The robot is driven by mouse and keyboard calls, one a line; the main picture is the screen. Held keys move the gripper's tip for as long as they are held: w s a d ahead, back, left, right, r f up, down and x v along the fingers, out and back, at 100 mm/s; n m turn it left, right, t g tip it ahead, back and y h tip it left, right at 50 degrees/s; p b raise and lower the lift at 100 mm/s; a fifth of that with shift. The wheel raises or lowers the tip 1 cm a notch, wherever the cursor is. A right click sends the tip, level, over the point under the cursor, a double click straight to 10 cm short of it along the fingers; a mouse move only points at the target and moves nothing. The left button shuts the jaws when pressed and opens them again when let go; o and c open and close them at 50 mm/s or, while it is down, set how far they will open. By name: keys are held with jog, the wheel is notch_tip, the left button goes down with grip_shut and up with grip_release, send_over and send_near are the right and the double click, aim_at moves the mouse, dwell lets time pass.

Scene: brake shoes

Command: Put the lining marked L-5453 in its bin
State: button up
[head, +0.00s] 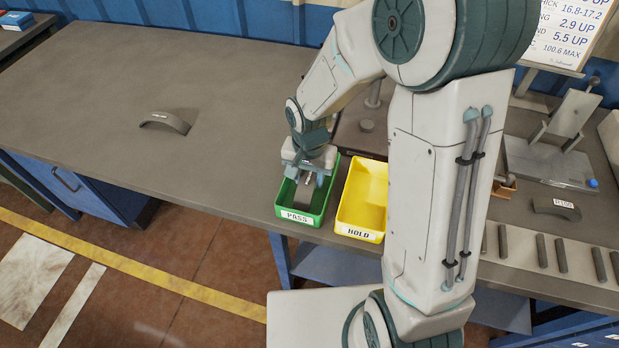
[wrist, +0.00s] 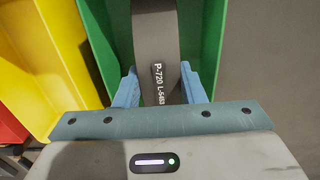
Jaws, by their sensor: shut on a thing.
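The grey curved lining (wrist: 155,35) shows close up in the wrist view, with white print that reads P-720 and what looks like L-5453, the last digits small. My gripper (wrist: 158,88) is shut on it, a blue finger on each side. The green bin (head: 298,217), labelled PASS, is below my gripper (head: 308,180) in the head view. The fingers and the lining are down between the green walls (wrist: 98,45). I cannot tell whether the lining touches the bin floor.
A yellow bin (head: 358,235) labelled HOLD stands just right of the green one. A red edge (wrist: 10,128) shows beyond it in the wrist view. Another lining (head: 165,122) lies on the bare left table; a labelled one (head: 556,208) lies at right near a fixture (head: 550,160) and several rods.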

aim_at(309, 177)
jog(key=shift+f, duration=0.5)
jog(key=shift+f, duration=0.1)
jog(key=o, duration=1.1)
notch_tip(309, 177, up, 12)
jog(key=s+d+r+n+t, duration=0.1)
jog(key=s+d+r+n, duration=0.1)
jog(key=s+d, duration=0.4)
jog(key=s+d+r+n+t, duration=0.1)
jog(key=s+d+r, duration=0.3)
jog(key=s+d, duration=0.2)
jog(key=shift+s+r+n+t, duration=0.15)
jog(key=shift+r+n+t, duration=0.1)
jog(key=shift+n+t, duration=0.15)
